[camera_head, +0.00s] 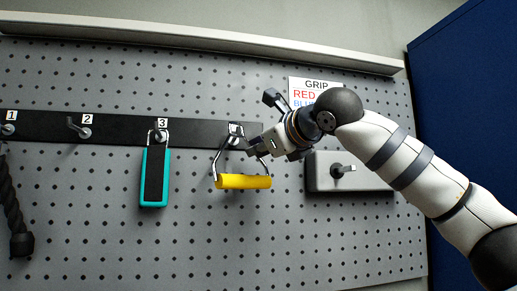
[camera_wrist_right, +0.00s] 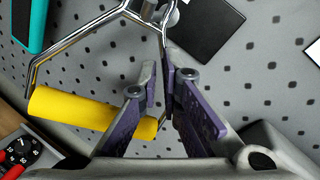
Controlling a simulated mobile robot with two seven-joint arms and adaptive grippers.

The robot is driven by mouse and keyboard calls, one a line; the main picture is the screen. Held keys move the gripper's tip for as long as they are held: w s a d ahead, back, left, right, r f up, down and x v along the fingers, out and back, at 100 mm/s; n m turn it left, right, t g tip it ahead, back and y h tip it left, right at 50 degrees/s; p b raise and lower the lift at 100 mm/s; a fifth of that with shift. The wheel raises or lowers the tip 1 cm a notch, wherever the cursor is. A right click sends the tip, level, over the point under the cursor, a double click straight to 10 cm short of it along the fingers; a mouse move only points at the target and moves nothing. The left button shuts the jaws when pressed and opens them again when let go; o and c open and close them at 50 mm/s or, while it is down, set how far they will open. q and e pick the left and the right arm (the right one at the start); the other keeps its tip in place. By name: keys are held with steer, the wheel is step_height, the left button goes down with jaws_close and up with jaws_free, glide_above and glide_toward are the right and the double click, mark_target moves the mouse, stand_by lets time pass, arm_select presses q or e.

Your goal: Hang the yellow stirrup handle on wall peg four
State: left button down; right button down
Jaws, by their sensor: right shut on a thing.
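The yellow stirrup handle (camera_head: 243,182) hangs below wall peg four (camera_head: 235,140), its yellow grip nearly level and its wire frame rising to the peg. My right gripper (camera_head: 253,147) is at the right side of that frame. In the right wrist view, the gripper (camera_wrist_right: 163,75) is shut on the right leg of the wire frame, above the yellow grip (camera_wrist_right: 75,108). The frame's top meets the metal peg (camera_wrist_right: 168,14) there; whether it is seated over the peg I cannot tell. My left gripper is not in view.
A teal-edged black handle (camera_head: 154,176) hangs on peg three, close left. Peg two (camera_head: 84,132) is bare. A black rope (camera_head: 14,215) hangs at far left. A grey box with a knob (camera_head: 349,171) is on the pegboard to the right, below a sign (camera_head: 310,86).

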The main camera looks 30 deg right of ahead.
mark_target(255, 156)
steer(key=shift+w+d+f, duration=0.1)
steer(key=shift+w+d, duration=0.05)
steer(key=shift+w, duration=0.45)
steer(key=shift+w+d+f, duration=0.1)
steer(key=shift+w, duration=0.5)
steer(key=shift+w+d+f, duration=0.15)
steer(key=shift+w+f, duration=0.15)
steer(key=shift+f, duration=0.1)
steer(key=shift+w+f, duration=0.1)
steer(key=shift+f, duration=0.05)
steer(key=c, duration=1.7)
jaws_free()
steer(key=shift+f, duration=0.1)
